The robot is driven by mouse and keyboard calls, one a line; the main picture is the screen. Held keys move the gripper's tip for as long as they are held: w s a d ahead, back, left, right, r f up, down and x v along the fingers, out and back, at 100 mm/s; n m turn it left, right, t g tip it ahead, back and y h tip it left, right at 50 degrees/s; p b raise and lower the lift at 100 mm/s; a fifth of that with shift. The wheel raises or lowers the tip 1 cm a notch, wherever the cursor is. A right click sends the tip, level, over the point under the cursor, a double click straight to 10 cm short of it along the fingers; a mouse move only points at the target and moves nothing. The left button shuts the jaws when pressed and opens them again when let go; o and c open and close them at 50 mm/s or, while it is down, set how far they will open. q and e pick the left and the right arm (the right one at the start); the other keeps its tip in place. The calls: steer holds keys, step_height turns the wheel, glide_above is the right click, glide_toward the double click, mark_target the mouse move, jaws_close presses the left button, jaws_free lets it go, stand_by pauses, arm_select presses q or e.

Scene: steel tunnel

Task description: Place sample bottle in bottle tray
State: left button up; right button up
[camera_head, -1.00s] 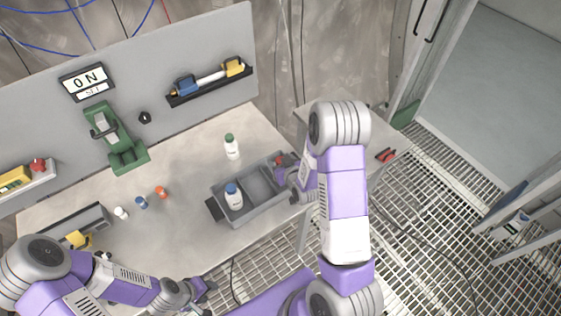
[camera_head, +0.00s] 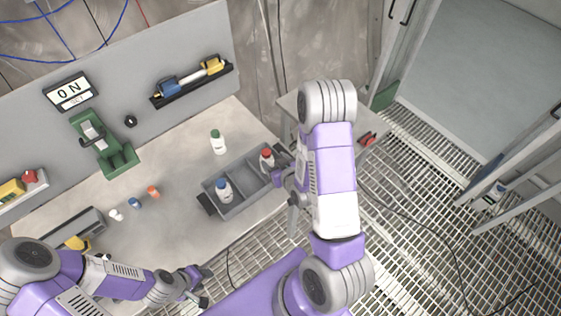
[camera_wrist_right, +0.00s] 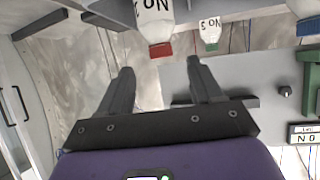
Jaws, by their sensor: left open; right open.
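The grey bottle tray (camera_head: 240,205) stands on the table. A white bottle with a blue cap (camera_head: 224,190) stands in its left part, and a white bottle with a red cap (camera_head: 267,159) stands in its far right part. The red-capped bottle also shows upside down in the right wrist view (camera_wrist_right: 155,18). A white bottle with a green cap (camera_head: 218,143) stands on the table behind the tray. My right gripper (camera_wrist_right: 158,70) is open and empty at the tray's right end, with the red-capped bottle just beyond its fingertips. My left gripper (camera_head: 203,287) is open and empty in front of the table.
Small white, blue and orange caps (camera_head: 153,191) lie on the table's left half. A green device (camera_head: 105,145) and a grey box (camera_head: 75,230) stand further left. A panel with a tool rack (camera_head: 192,83) closes the back. The table's middle is clear.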

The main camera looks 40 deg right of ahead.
steer(key=s+a+f+g+p, duration=0.1)
steer(key=s+a+p, duration=0.1)
steer(key=a, duration=0.1)
steer(key=s+a+f+g+y+p, duration=0.1)
steer(key=s+a+f+g+p, duration=0.1)
steer(key=a, duration=0.1)
steer(key=s+a+f+m+g+y+p, duration=0.1)
steer(key=s+a+f+g, duration=0.1)
steer(key=s, duration=0.1)
steer(key=shift+s+a+f+p, duration=0.1)
steer(key=shift+a+p, duration=0.3)
steer(key=s+a+f+g+y, duration=0.1)
steer(key=s+a+g+y, duration=0.2)
steer(key=s+a+g, duration=0.3)
steer(key=s+a, duration=0.2)
steer(key=a, duration=0.2)
steer(key=shift+s+a+f+g, duration=0.25)
steer(key=shift+a+f+g, duration=0.1)
steer(key=shift+g, duration=0.05)
steer(key=shift+s, duration=0.1)
